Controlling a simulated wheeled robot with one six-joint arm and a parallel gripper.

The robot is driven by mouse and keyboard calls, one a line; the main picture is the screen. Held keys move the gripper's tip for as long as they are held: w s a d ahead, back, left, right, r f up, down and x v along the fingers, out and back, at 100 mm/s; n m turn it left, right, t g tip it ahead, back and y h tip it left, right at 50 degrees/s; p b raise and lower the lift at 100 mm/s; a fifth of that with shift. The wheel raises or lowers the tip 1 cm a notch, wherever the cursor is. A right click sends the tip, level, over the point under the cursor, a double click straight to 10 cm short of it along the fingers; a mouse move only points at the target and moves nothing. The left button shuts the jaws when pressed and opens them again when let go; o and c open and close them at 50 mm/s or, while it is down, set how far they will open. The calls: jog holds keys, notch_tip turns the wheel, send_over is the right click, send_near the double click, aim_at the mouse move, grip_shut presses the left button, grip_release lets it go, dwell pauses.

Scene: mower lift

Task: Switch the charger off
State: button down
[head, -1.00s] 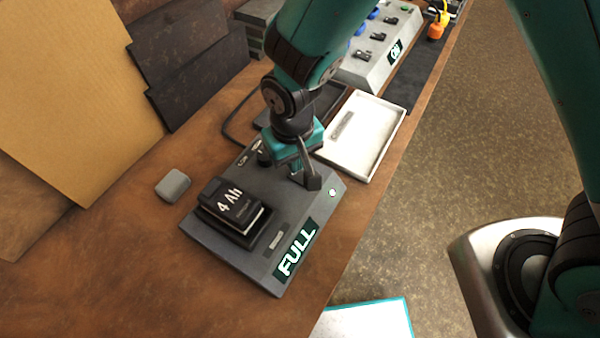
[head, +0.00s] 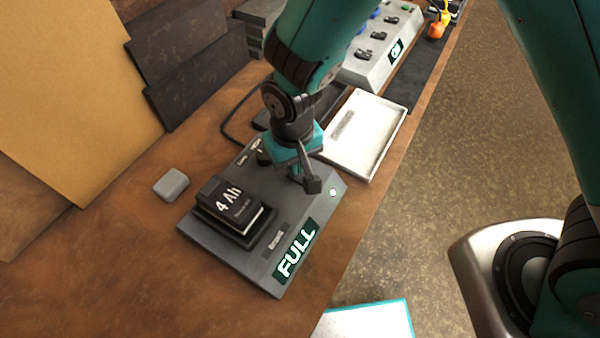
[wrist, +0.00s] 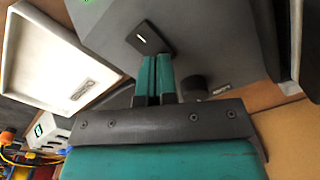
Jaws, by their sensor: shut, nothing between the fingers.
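The charger (head: 225,245) is a dark grey box on the brown bench, with a FULL display on its front right and a small white light near its right corner. A black 4 Ah battery (head: 232,205) sits in it. A black lever-like switch (head: 312,185) stands on its top, and it shows in the wrist view as a black piece with a white mark (wrist: 148,38). My gripper (wrist: 157,62) is shut and empty, its teal fingertips right at the switch; I cannot tell whether they touch it. A black knob (wrist: 194,87) is beside the fingers.
A white tray (head: 385,150) lies just behind the charger. A grey box with switches (head: 385,55) stands further back. A small grey block (head: 171,184) lies left of the charger. The front left of the bench is clear.

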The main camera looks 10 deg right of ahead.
jog(key=shift+f+b, duration=0.3)
jog(key=shift+f, duration=0.2)
jog(key=shift+r+p, duration=2.85)
jog(key=shift+r, duration=0.65)
jog(key=shift+r, duration=0.15)
jog(key=s+d+r+n+y+b, duration=0.1)
jog(key=s+d+r+y, duration=0.1)
jog(key=s+d+r, duration=0.4)
jog(key=s+d+r+n+y+b, duration=0.1)
jog(key=s+d+r, duration=0.5)
jog(key=r, duration=0.9)
jog(key=shift+n+y+b, duration=0.3)
jog(key=shift+y, duration=0.3)
